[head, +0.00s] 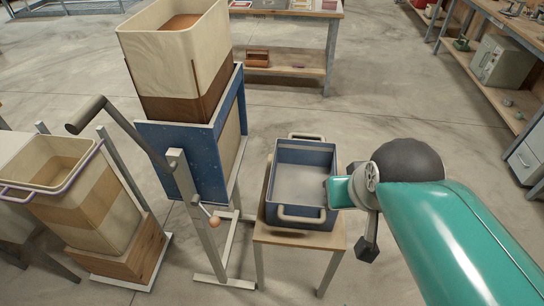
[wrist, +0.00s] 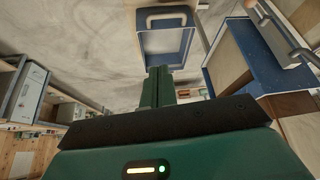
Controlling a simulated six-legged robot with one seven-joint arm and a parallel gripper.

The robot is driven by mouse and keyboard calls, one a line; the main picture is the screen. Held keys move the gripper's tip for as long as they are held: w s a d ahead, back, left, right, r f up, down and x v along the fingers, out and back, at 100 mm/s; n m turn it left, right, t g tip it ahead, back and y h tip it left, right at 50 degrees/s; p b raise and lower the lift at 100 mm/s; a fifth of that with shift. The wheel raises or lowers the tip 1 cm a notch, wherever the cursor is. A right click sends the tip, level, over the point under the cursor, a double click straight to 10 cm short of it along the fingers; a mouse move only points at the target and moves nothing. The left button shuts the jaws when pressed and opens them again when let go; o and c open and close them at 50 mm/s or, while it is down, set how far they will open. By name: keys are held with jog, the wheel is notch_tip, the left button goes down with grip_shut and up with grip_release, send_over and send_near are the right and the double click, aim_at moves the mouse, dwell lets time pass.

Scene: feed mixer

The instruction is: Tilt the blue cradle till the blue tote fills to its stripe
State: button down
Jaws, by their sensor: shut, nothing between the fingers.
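The blue cradle (head: 175,160) stands on a grey metal frame and holds a tall cream bin (head: 175,55) with a brown lower band and brown material inside; the bin looks upright. A lever with a dark grip (head: 86,115) slants up to the left from the cradle's front post. My gripper (head: 333,192) is at the tote's right side. In the wrist view my gripper (wrist: 158,75) is shut and empty, pointing toward the tote (wrist: 167,42).
A small wooden knob (head: 214,221) is on the cradle's post. Another cream and brown bin (head: 85,215) with a purple bar stands at left. Workbenches (head: 290,60) are at the back and right. Concrete floor (head: 380,100) is open behind the tote.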

dwell(0.3)
jog(key=c, duration=1.1)
grip_release()
jog(key=c, duration=0.3)
jog(key=shift+a, duration=0.15)
